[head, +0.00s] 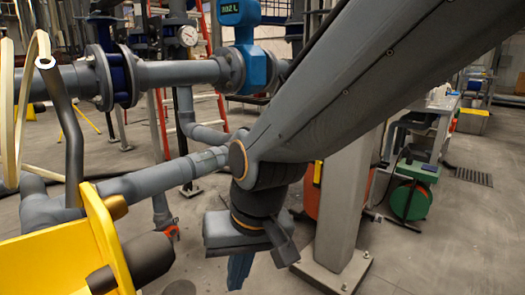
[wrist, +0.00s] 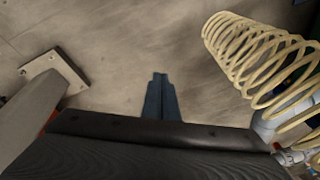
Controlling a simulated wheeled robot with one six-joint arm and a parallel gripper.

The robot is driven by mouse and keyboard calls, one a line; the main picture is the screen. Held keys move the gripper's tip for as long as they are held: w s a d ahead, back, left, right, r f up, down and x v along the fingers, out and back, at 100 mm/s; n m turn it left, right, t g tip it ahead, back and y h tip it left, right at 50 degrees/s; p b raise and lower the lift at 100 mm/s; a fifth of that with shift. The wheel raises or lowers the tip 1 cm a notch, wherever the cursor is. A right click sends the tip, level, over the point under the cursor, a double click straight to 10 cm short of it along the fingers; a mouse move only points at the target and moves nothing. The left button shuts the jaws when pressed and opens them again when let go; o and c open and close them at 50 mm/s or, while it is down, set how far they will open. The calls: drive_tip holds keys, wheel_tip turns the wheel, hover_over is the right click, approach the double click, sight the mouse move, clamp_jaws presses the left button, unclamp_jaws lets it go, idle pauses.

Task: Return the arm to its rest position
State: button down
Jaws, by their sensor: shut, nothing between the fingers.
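My arm reaches down from the upper right of the head view and bends at an elbow-like joint in the middle. Nothing touches the fingers.
A grey post (head: 340,205) with a bolted base plate (wrist: 60,72) stands close right of my gripper. Grey pipes (head: 160,180) and a yellow structure (head: 50,265) lie to the left. A cream coiled hose (wrist: 250,50) hangs near. A green reel (head: 410,200) is farther right.

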drive_tip(key=s+d+r+n+g, duration=0.15)
drive_tip(key=s+d, duration=0.25)
drive_tip(key=s, duration=0.4)
drive_tip(key=d+r+m+h+p, duration=0.1)
drive_tip(key=d+r+m+p, duration=0.1)
drive_tip(key=d+r+p, duration=0.8)
drive_tip(key=d+r+m+h+p, duration=0.1)
drive_tip(key=d+r+m+p, duration=0.2)
drive_tip(key=d+r+p, duration=0.7)
wheel_tip(320, 180, up, 5)
drive_tip(key=p, duration=1.5)
drive_tip(key=shift+r, duration=0.2)
